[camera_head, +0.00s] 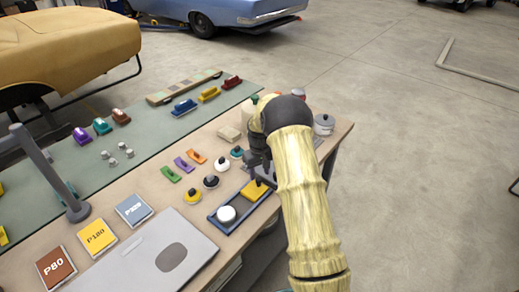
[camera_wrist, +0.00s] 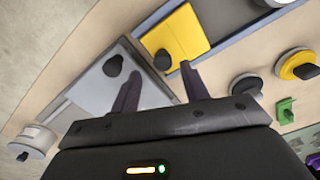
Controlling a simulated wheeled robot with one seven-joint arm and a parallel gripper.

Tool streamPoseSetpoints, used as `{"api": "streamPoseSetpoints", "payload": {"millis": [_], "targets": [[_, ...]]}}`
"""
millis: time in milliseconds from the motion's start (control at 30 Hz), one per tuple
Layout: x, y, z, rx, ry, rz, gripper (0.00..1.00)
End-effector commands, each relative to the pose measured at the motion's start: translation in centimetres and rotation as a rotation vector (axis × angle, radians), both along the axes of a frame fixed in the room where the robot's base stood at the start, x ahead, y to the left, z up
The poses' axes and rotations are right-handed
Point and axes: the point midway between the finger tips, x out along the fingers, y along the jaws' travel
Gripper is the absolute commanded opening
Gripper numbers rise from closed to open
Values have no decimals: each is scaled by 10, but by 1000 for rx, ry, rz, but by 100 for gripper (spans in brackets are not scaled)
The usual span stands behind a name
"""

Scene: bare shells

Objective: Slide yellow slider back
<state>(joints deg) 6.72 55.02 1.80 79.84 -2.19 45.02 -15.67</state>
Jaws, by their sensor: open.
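The yellow slider (camera_head: 252,190) is a flat yellow block at one end of a blue-rimmed tray (camera_head: 229,226). In the wrist view the slider (camera_wrist: 176,37) has a black knob (camera_wrist: 162,60) at its near edge. My gripper (camera_head: 261,174) is above the slider's right end in the head view and partly hides it. In the wrist view my gripper (camera_wrist: 161,84) has its two fingers apart, with the knob just beyond the gap between the tips. I cannot tell whether the fingers touch it. A white round knob (camera_head: 227,214) sits at the tray's other end.
A grey plate with a black knob (camera_wrist: 113,66) lies beside the slider. Round black-topped knobs (camera_head: 211,181) and small coloured pieces (camera_head: 184,164) lie left of the tray.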

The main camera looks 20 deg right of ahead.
Motion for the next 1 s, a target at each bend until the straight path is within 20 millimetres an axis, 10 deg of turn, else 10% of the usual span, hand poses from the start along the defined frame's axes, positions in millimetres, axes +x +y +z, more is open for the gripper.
{"api": "streamPoseSetpoints", "payload": {"millis": [600,1000], "targets": [[1,1,122,-3,-7,1,45],[0,1,148,-3,-3,2,45]]}}
